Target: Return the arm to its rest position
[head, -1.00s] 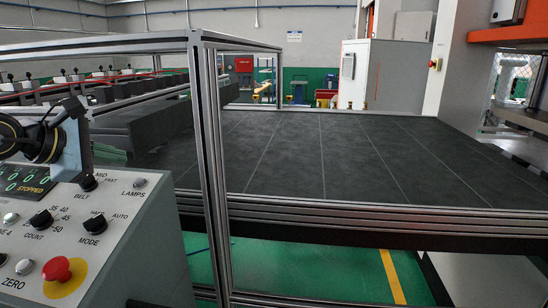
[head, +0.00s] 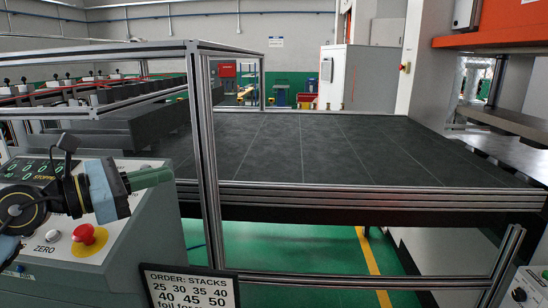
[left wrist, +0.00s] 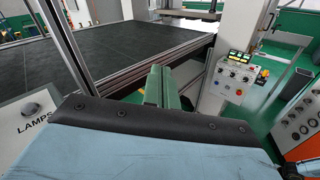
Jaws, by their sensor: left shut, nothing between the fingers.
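My left arm comes in from the left in the head view, across the front of the grey control panel (head: 130,225). My left gripper (head: 152,178), with green fingers, points right, is shut and holds nothing. In the left wrist view the shut green fingers (left wrist: 162,88) point away over the floor beside the dark table, touching nothing that I can see. The arm covers much of the panel's controls. The red stop button (head: 90,233) and the "ZERO" label stay in view below it. My right gripper is not in view.
A dark conveyor table (head: 290,150) with a metal rail fills the middle. A metal frame post (head: 206,150) stands just right of my left gripper. An order sign (head: 190,287) stands low in front. Another control panel (left wrist: 238,72) stands ahead in the wrist view.

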